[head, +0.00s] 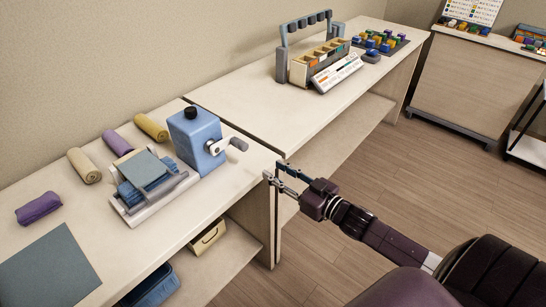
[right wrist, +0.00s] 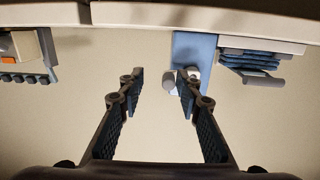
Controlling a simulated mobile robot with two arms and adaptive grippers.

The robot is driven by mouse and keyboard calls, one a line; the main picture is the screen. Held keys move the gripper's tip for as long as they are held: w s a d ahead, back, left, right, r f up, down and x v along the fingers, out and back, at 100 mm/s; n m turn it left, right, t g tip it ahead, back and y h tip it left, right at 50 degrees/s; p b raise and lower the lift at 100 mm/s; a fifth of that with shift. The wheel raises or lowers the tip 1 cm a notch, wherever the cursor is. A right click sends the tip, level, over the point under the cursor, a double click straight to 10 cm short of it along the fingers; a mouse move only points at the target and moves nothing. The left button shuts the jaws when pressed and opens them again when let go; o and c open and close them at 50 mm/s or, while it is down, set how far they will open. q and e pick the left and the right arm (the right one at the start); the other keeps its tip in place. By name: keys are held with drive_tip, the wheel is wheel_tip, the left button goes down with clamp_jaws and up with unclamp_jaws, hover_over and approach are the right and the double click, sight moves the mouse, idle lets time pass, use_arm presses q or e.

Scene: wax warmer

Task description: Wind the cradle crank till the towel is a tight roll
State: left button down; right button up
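The blue crank box (head: 192,133) with a black knob on top stands on the near counter. Its pale crank arm (head: 216,147) ends in a grey handle (head: 238,144) pointing right. The cradle (head: 153,207) is a pale frame left of the box. A grey-blue towel (head: 146,170) lies on it as a flat sheet over folded layers, not a roll. My right gripper (head: 274,171) is open and empty, right of the handle and apart from it. In the right wrist view, the handle (right wrist: 169,79) shows between or just beyond the open fingers (right wrist: 160,84). My left gripper is out of view.
Several rolled towels, including a yellow one (head: 151,127) and a purple one (head: 38,207), lie around the cradle. A flat grey sheet (head: 50,270) is at front left. A handled rack (head: 318,60) stands on the farther counter. Open floor lies right of the counters.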

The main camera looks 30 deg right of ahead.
sight(246, 148)
drive_tip(key=shift+n+y, duration=0.3)
drive_tip(key=shift+y, duration=0.2)
drive_tip(key=shift+w+a+r+b, duration=0.65)
drive_tip(key=shift+w+a+r, duration=0.05)
drive_tip(key=shift+w, duration=0.7)
drive_tip(key=shift+w+a+r+b, duration=0.6)
drive_tip(key=shift+w+a+r, duration=0.1)
drive_tip(key=shift+w, duration=0.65)
drive_tip(key=shift+w+a+r+b, duration=0.65)
drive_tip(key=shift+w+a, duration=0.05)
drive_tip(key=shift+w, duration=0.7)
drive_tip(key=shift+w+a+r+p, duration=0.1)
drive_tip(key=shift+p, duration=0.35)
drive_tip(key=shift+c, duration=0.4)
